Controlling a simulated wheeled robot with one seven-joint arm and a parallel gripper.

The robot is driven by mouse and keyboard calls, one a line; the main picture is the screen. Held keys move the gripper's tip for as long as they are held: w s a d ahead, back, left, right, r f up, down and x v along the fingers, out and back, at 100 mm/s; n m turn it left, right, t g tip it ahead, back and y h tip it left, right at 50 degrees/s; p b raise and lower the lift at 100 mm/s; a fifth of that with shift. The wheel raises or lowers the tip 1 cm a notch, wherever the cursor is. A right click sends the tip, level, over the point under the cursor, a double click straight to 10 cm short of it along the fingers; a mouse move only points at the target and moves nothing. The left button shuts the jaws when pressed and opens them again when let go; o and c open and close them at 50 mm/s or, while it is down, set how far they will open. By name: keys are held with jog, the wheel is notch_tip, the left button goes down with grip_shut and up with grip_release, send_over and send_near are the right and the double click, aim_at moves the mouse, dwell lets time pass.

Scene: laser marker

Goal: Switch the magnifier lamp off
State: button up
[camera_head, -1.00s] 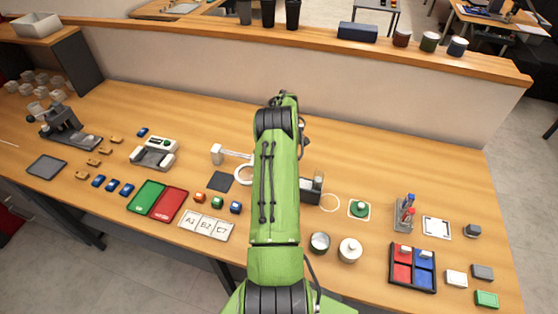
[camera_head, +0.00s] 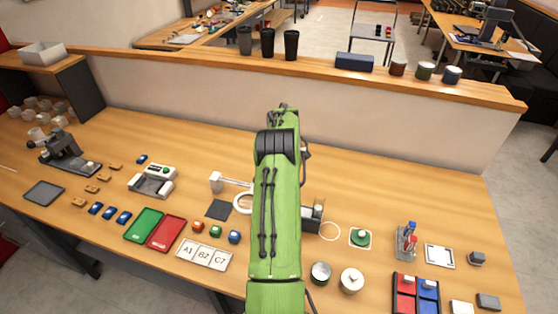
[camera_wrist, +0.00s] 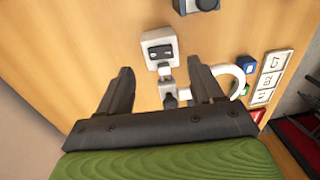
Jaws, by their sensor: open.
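The magnifier lamp has a white ring (camera_head: 243,203) and a white base (camera_head: 216,182), left of my arm in the head view. In the wrist view the ring (camera_wrist: 238,78) lies right of my gripper (camera_wrist: 160,68), its arm running left toward my fingers. My gripper is open and empty, pointing down at the bench. A white box (camera_wrist: 160,60) with a dark panel shows just beyond and between the fingertips; I cannot tell whether it belongs to the lamp. In the head view my green arm hides that box and my gripper. I cannot tell whether the lamp is lit.
A dark grey device (camera_wrist: 196,4) stands beyond the white box. A blue cube (camera_wrist: 248,64) and label cards (camera_wrist: 268,80) lie near the ring. A black pad (camera_head: 218,209) lies beside the lamp. The wall (camera_head: 190,95) rises behind the bench.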

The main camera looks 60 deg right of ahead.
notch_tip(320, 180, up, 10)
jog(key=shift+d+p, duration=0.25)
jog(key=shift+p, duration=0.2)
